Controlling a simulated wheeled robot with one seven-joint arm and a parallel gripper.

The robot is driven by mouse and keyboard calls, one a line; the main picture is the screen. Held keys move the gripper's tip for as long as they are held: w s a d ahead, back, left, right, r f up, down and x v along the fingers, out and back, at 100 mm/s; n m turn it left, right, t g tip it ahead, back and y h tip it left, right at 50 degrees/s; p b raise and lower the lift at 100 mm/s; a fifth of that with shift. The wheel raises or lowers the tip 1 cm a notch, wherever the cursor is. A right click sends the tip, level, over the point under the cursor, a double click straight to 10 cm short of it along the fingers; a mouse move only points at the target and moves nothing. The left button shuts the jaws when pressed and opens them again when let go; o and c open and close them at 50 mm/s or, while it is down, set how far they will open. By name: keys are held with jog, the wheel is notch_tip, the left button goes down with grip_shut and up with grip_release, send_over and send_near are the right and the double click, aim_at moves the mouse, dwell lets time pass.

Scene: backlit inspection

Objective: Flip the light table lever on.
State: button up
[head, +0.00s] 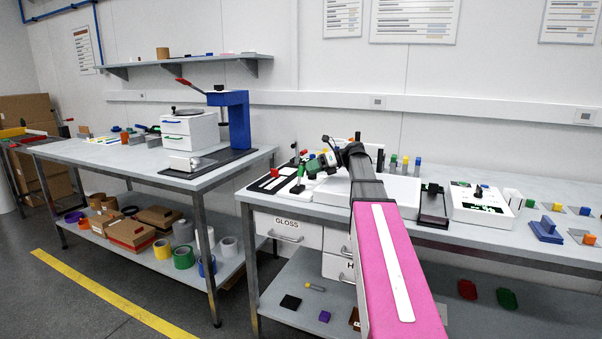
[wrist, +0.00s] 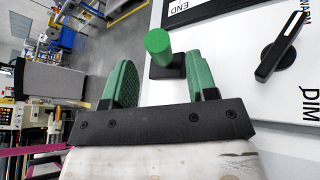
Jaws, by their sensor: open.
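A green-topped lever (wrist: 158,42) stands on a small black base at the edge of a white surface in the wrist view. It also shows in the head view (head: 299,176), left of my gripper. My gripper (wrist: 161,66) is open and empty, its two green pads apart. The lever appears between and beyond the fingertips; contact cannot be made out. In the head view my gripper (head: 313,166) hangs over the bench's left part. The light table (head: 403,189) seems to be the white, flat-topped unit partly hidden behind my arm.
A black dial knob (wrist: 281,47) sits on the white panel near "DIM", right of the lever in the wrist view. A black-bordered strip (head: 269,184) with a red block lies left on the bench. A white instrument (head: 483,204) stands to the right.

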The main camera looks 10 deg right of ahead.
aim_at(301, 171)
jog(key=shift+x, duration=2.3)
grip_shut()
